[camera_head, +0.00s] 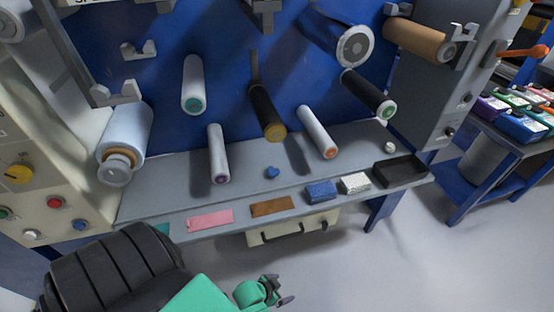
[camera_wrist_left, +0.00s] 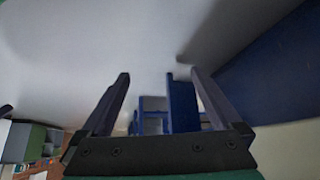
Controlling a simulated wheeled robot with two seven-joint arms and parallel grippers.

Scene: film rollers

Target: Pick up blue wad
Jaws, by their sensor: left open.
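The blue wad (camera_head: 272,172) is a small crumpled lump on the grey shelf (camera_head: 240,193) of the machine, near the middle in the head view. My left gripper (camera_head: 287,291) is low in the head view, in front of and below the shelf edge, well apart from the wad. In the left wrist view its two fingers (camera_wrist_left: 157,95) are spread with nothing between them. That view shows pale floor and blue frames, not the wad. My right gripper is in neither view.
A blue box (camera_head: 321,190), a white speckled box (camera_head: 355,183) and a black tray (camera_head: 400,172) stand along the shelf's front right. Pink (camera_head: 210,219) and brown (camera_head: 274,206) pads lie at the front. Several rollers stick out above the shelf, including a white one (camera_head: 218,154).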

